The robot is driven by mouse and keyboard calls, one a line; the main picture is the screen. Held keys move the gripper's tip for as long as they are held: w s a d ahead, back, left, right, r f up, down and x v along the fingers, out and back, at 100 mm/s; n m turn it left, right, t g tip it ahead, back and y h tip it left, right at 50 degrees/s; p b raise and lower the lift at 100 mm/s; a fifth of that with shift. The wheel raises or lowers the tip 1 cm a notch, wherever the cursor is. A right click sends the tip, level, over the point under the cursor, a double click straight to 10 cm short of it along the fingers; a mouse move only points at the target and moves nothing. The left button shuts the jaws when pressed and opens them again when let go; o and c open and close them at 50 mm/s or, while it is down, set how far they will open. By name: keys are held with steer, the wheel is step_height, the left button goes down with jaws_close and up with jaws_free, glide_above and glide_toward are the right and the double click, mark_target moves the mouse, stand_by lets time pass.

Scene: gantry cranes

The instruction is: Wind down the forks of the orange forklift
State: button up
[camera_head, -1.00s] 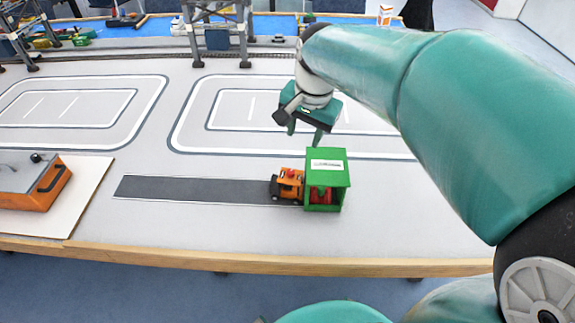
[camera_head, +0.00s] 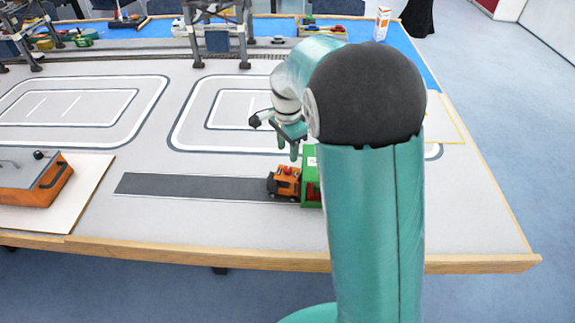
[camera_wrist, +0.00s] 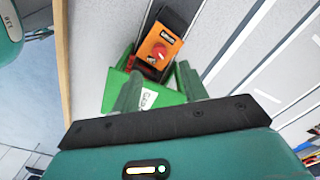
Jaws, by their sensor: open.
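The orange forklift (camera_head: 284,182) stands at the right end of a dark grey strip, against the left side of a green box (camera_head: 311,185). In the wrist view the forklift (camera_wrist: 163,40) carries a round red part on top, and the green box (camera_wrist: 112,92) lies nearer, below it. I cannot make out the forks. My gripper (camera_head: 288,151) is above and behind the forklift in the head view. In the wrist view its fingers (camera_wrist: 160,88) are apart with nothing held, over the green box. My arm hides the box's right part in the head view.
The dark strip (camera_head: 190,186) left of the forklift is clear. An orange control box (camera_head: 42,192) sits on a white board at the left. Grey gantry legs (camera_head: 242,40) stand at the back. The table's wooden front edge (camera_head: 150,254) is close.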

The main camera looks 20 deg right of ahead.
mark_target(287, 169)
step_height(287, 169, down, 7)
steer(key=shift+s+f, duration=0.1)
stand_by(0.3)
jaws_close()
